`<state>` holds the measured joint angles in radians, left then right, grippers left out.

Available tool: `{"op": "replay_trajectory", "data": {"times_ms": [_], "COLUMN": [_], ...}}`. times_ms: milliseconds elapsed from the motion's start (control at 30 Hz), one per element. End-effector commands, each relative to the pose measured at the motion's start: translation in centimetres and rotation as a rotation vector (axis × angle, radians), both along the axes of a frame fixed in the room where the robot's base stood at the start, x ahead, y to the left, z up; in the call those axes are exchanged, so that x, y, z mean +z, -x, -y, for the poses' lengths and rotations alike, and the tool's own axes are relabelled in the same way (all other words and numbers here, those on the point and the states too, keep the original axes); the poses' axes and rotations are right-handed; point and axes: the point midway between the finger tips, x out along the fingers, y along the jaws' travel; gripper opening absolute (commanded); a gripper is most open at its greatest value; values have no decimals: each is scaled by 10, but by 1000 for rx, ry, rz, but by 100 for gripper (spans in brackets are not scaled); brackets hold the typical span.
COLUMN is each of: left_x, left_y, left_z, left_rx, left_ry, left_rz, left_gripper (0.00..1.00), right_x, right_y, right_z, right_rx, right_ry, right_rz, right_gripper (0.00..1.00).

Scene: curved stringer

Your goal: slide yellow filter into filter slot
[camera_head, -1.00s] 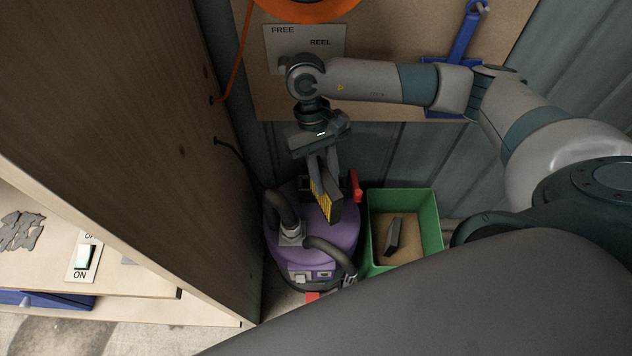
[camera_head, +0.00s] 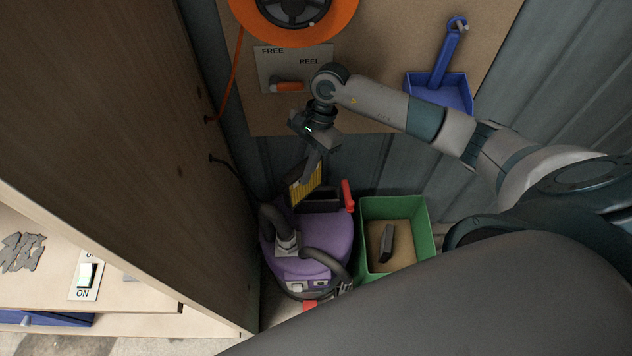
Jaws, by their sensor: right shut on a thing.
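The yellow filter (camera_head: 306,186) is a pleated yellow panel with a dark frame. My right gripper (camera_head: 309,170) is shut on its upper part and holds it tilted above the back of the purple vacuum (camera_head: 318,234). The filter's lower edge is close to a dark area at the vacuum's back top, beside a red lever (camera_head: 347,195). The filter slot itself cannot be made out clearly, and I cannot tell whether the filter touches it. My left gripper is not in view.
A green bin (camera_head: 430,232) right of the vacuum holds a dark filter-like block (camera_head: 387,243). A wooden cabinet wall (camera_head: 130,140) stands close on the left. The vacuum's dark hose (camera_head: 328,254) curves over its front. A blue dustpan (camera_head: 437,92) hangs on the back board.

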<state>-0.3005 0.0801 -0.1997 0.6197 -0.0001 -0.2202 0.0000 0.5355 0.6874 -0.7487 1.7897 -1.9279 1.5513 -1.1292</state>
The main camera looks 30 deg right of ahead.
Motion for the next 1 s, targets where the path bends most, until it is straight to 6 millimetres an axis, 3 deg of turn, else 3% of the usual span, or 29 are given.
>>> {"op": "replay_trajectory", "data": {"times_ms": [200, 400, 833, 1000], "left_x": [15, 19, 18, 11], "left_y": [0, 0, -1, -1], "left_z": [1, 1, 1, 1], "left_rx": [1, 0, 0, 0], "left_ry": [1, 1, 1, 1], "left_rz": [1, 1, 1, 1], "left_gripper": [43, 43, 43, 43], "right_x": [-8, -14, -16, -28], "right_y": [-27, -38, -40, -40], "right_z": [34, 56, 61, 60], "right_rx": [-483, -708, -752, -751], "right_ry": [-1, 1, 1, 0], "right_rz": [-2, 0, 0, -1], "right_gripper": [0, 0, 0, 0]}}
